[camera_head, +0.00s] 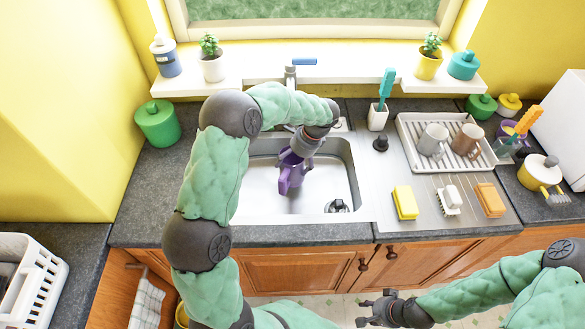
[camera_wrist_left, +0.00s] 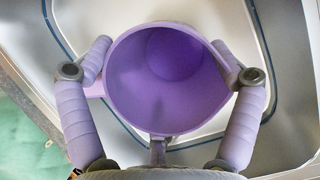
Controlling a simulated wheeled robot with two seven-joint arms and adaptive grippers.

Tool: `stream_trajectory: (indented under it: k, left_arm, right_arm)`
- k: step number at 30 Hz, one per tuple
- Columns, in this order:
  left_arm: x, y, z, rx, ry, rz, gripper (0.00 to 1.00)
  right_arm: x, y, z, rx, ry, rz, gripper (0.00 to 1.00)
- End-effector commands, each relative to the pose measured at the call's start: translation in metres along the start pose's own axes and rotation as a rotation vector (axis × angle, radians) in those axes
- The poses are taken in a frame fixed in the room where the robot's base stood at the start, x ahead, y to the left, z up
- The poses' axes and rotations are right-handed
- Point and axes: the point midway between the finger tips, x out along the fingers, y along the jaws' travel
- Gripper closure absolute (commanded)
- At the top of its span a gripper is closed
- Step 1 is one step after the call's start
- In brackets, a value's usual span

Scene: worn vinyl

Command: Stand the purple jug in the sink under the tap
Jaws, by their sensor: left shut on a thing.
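The purple jug (camera_head: 290,175) is inside the sink basin (camera_head: 335,180), in its left-middle part. My left gripper (camera_head: 298,152) comes from above and is shut on the jug. In the left wrist view I look into the jug's open mouth (camera_wrist_left: 168,75), with one finger of the gripper (camera_wrist_left: 158,75) on each side of it. I cannot tell whether the jug's base touches the basin floor. The tap (camera_head: 290,76), with a blue lever, stands behind the sink; my left arm hides its lower part. My right gripper (camera_head: 376,308) is empty in front of the cabinets, with its fingers apart.
Right of the basin lie a yellow sponge (camera_head: 405,202), a white brush (camera_head: 450,199) and an orange sponge (camera_head: 490,200). A drying rack (camera_head: 408,128) holds two mugs. A green jar (camera_head: 158,123) stands left of the sink. A dark drain piece (camera_head: 337,206) is at the basin's front right.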

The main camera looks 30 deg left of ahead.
Motion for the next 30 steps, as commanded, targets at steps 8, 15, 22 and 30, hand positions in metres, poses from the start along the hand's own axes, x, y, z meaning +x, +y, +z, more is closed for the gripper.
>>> stream_trajectory:
  k: [8,15,22,30]
  left_arm:
    - [0.023,-0.009,-0.008,0.0,0.0,0.0,0.68]
    - [0.038,-0.009,-0.015,-0.002,0.001,-0.001,0.68]
    - [0.039,-0.009,-0.015,-0.001,0.001,-0.001,0.68]
    - [0.041,-0.009,-0.016,-0.001,0.001,0.0,0.0]
  right_arm:
    - [0.009,0.003,-0.001,0.0,0.0,0.0,0.6]
    - [0.014,0.005,-0.001,0.0,0.0,0.0,0.6]
    - [0.014,0.005,-0.001,0.0,0.0,0.0,0.6]
    - [0.014,0.005,-0.001,0.0,0.0,0.0,0.6]
